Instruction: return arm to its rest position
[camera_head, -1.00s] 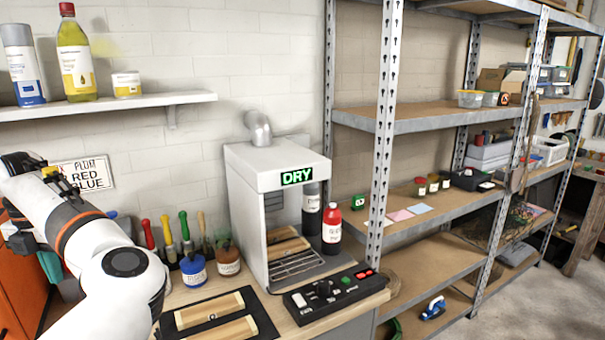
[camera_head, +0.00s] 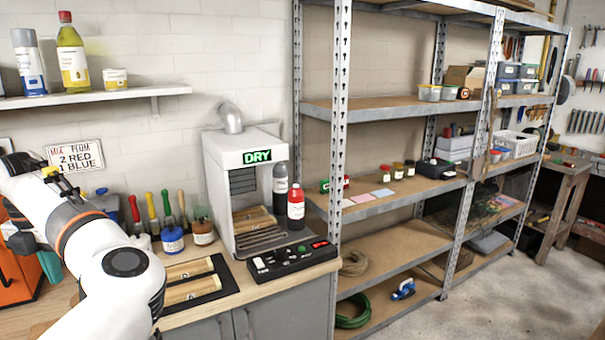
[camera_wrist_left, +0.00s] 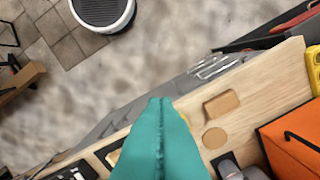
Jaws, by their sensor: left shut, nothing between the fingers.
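My left arm (camera_head: 85,235) comes in from the left in the head view, bent over the left end of the workbench. Its gripper (camera_head: 49,264) shows as teal fingers pointing down beside the orange box, partly hidden by the arm. In the left wrist view the teal fingers (camera_wrist_left: 160,101) are pressed together with nothing between them, above the bench. My right arm and gripper are in no view.
The workbench (camera_head: 310,270) holds a drying cabinet (camera_head: 221,165), a black control box (camera_head: 292,260), jars and brushes. A wall shelf (camera_head: 100,100) is above the arm. A metal rack (camera_head: 339,150) stands right. Floor at lower right is clear.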

